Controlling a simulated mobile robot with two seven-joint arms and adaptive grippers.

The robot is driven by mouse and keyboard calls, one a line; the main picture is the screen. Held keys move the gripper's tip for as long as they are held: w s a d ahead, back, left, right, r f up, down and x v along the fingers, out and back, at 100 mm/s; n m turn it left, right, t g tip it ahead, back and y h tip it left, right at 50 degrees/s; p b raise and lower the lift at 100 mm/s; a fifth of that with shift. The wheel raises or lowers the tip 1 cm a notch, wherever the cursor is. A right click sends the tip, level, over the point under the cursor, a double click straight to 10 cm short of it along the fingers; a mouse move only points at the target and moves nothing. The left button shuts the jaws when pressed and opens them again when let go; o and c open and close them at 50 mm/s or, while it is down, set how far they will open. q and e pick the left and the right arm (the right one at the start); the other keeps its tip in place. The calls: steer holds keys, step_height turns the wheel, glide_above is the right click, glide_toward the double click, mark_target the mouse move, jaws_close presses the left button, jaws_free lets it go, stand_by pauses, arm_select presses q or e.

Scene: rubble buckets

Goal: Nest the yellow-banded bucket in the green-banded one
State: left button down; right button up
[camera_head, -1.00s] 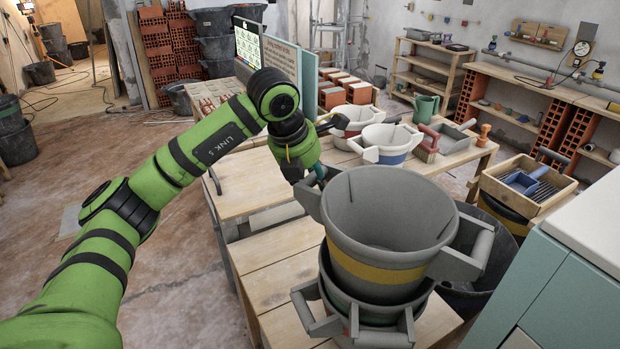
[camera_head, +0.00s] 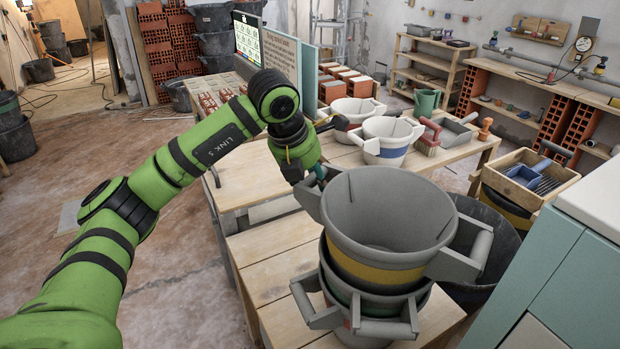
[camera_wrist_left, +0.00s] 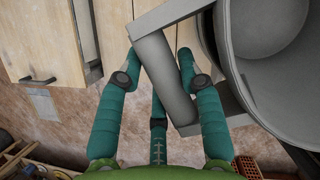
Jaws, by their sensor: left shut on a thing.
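The yellow-banded bucket (camera_head: 375,272) is grey, roughly upright and empty, at the lower middle of the head view. My left gripper (camera_head: 319,178) is shut on its left handle; the left wrist view shows the fingers (camera_wrist_left: 160,62) around the handle bar (camera_wrist_left: 166,82). The bucket's lower part is inside the green-banded bucket (camera_head: 338,287), which stands on the near bench. The green-banded bucket's handles (camera_head: 312,312) stick out below; its inside and most of its band are hidden. Whether the yellow-banded bucket is fully seated I cannot tell. My right gripper is not in view.
A dark tub (camera_head: 490,245) is close on the right. Bench boards left of the buckets are bare.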

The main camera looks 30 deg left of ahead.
arm_select(q)
steer(key=shift+r, duration=0.1)
steer(key=c, duration=0.7)
jaws_free()
steer(key=shift+c, duration=0.2)
steer(key=v, duration=1.2)
steer(key=shift+s, duration=0.1)
